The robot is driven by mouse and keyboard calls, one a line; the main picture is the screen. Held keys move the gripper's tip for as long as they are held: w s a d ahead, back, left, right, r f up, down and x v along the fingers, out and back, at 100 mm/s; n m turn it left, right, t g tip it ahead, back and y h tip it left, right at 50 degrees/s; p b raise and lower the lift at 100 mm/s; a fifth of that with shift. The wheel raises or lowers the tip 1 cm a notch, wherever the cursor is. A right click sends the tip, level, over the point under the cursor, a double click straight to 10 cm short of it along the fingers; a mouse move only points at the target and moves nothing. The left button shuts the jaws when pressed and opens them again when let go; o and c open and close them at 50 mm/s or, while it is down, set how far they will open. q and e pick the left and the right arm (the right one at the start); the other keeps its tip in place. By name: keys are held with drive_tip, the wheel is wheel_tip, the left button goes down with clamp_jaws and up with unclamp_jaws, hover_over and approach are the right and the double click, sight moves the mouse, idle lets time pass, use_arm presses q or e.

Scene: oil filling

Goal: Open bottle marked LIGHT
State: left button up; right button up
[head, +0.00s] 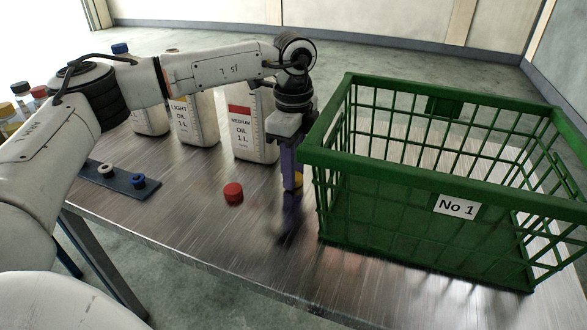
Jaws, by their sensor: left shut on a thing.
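The bottle marked LIGHT OIL 1 L (199,122) stands upright on the metal table, with a yellow label; my left arm crosses in front of its upper part, so I cannot tell the state of its mouth. My left gripper (292,185) points down to the right of the bottles, close to the green crate's left side. It is shut on a small yellow thing (299,180) that looks like a cap, mostly hidden by the fingers. My right gripper is not in view.
The MEDIUM bottle (241,142) stands right of LIGHT. A red cap (233,192) lies on the table (190,215). A blue-capped bottle (120,49) stands at left. A dark strip (120,180) holds small rings. The green crate No 1 (410,215) fills the right side.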

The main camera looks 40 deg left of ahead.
use_arm(q)
drive_tip(key=shift+f, duration=0.2)
drive_tip(key=o, duration=1.2)
drive_tip(key=shift+c, duration=0.2)
drive_tip(key=shift+r, duration=0.1)
wheel_tip(320, 180, up, 12)
drive_tip(key=p, duration=0.1)
drive_tip(key=shift+r, duration=0.15)
drive_tip(key=shift+s, duration=0.1)
